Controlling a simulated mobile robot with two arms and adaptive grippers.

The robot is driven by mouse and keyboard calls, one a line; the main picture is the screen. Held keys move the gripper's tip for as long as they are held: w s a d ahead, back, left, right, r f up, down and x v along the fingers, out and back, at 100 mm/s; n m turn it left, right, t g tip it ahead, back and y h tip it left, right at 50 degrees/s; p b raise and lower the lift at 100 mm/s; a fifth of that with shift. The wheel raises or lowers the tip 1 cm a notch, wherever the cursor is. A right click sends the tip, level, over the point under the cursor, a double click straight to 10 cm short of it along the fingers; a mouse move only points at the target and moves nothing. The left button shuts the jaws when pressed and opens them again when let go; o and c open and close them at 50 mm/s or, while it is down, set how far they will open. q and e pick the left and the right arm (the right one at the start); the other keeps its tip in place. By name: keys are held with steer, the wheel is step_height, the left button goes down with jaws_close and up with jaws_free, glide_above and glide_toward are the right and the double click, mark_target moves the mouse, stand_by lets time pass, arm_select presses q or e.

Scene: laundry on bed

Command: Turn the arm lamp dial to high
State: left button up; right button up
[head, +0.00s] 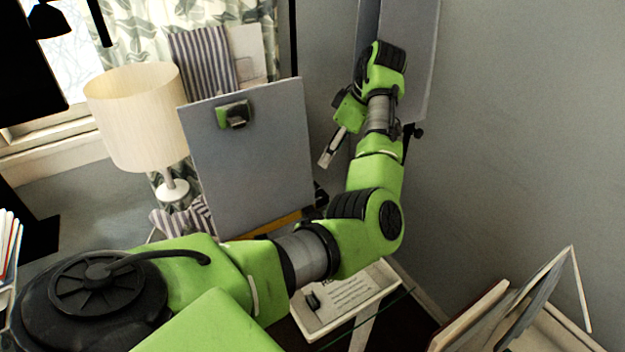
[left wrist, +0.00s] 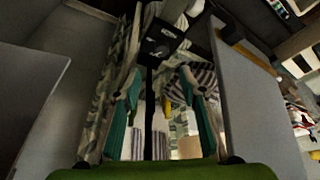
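A black lamp shade (head: 48,20) hangs at the top left of the head view, beside the window. A thin black pole (head: 293,35) stands behind the grey board. In the left wrist view a black pole (left wrist: 149,110) with a square black plate (left wrist: 162,42) shows between my fingers; I cannot tell whether these belong to the arm lamp. No dial can be made out. My left gripper (head: 333,132) is behind and right of the board, near the wall. In the left wrist view its fingers (left wrist: 160,82) are apart, with nothing visibly held. My right gripper is out of view.
A cream table lamp (head: 135,115) stands left of the grey board (head: 250,150), which has a green clip. A tall grey panel (head: 418,70) is against the wall behind my gripper. Patterned curtains (head: 135,35) hang behind. Frames lean at the lower right.

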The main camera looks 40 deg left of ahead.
arm_select(q)
steer(key=shift+n, duration=0.3)
steer(key=x, duration=0.9)
steer(key=p+x, duration=0.1)
steer(key=x, duration=0.3)
steer(key=shift+s+a+f, duration=0.1)
steer(key=shift+s+a, duration=0.05)
steer(key=shift+s, duration=0.2)
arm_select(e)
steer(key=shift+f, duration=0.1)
